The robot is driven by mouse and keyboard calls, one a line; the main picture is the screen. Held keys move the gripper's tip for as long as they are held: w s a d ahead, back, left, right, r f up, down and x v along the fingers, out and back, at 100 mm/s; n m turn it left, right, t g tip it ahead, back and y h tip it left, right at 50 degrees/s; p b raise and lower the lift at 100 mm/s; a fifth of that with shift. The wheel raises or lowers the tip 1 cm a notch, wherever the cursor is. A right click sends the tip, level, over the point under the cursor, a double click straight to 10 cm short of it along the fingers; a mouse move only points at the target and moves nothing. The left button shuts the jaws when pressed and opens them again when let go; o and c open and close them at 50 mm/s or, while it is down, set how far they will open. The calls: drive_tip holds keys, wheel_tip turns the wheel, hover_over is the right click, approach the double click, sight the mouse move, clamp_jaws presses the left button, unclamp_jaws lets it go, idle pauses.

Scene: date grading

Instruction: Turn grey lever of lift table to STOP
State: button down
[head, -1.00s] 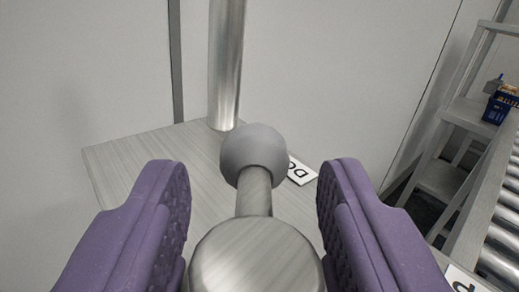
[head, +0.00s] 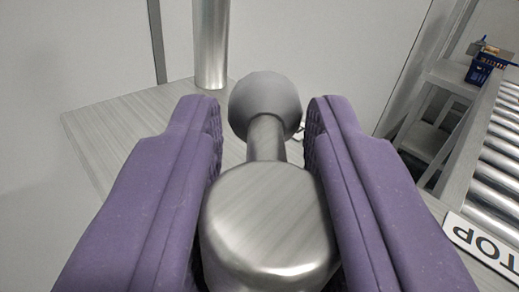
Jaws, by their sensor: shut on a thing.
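The lever has a round grey knob (head: 265,103) on a short metal stem, rising from a thick metal hub (head: 268,225) in the middle of the view. My gripper (head: 262,118) has its purple fingers on both sides of the lever, shut on it. The lever points away from me, toward the metal post. The lever does not point at that plate. The lift table's grey top (head: 110,125) spreads behind the lever.
An upright metal post (head: 210,45) stands behind the lever. A roller conveyor (head: 495,150) runs along the right, with a blue basket (head: 487,68) at its far end. A second plate is almost hidden behind the right finger. Plain walls close the back.

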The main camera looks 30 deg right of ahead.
sight(225, 271)
drive_tip(key=m+g+h, duration=0.1)
drive_tip(key=h, duration=0.1)
drive_tip(key=m+g+h, duration=0.1)
drive_tip(key=m+h, duration=0.1)
drive_tip(key=shift+d+g, duration=0.1)
drive_tip(key=shift+g, duration=0.2)
drive_tip(key=m+g+h, duration=0.3)
drive_tip(key=shift+s+d+f, duration=0.15)
drive_tip(key=shift+s+f, duration=0.05)
drive_tip(key=m+g+h+b, duration=0.2)
drive_tip(key=b, duration=0.1)
drive_tip(key=shift+s+d+f+g, duration=0.1)
drive_tip(key=shift+s+d+g, duration=0.05)
drive_tip(key=shift+g, duration=0.25)
drive_tip(key=shift+m+g+h+b, duration=0.3)
drive_tip(key=shift+g+b, duration=0.3)
drive_tip(key=shift+b, duration=0.05)
drive_tip(key=shift+s+r+m+g+h+b, duration=0.1)
drive_tip(key=shift+r+m+g+h+b, duration=0.15)
drive_tip(key=shift+m+g+b, duration=0.55)
drive_tip(key=c, duration=1)
unclamp_jaws()
drive_tip(key=shift+d, duration=0.1)
drive_tip(key=shift+o, duration=0.2)
drive_tip(key=p+v, duration=0.1)
drive_tip(key=v, duration=0.6)
drive_tip(key=shift+s+a, duration=0.2)
drive_tip(key=shift+a, duration=0.15)
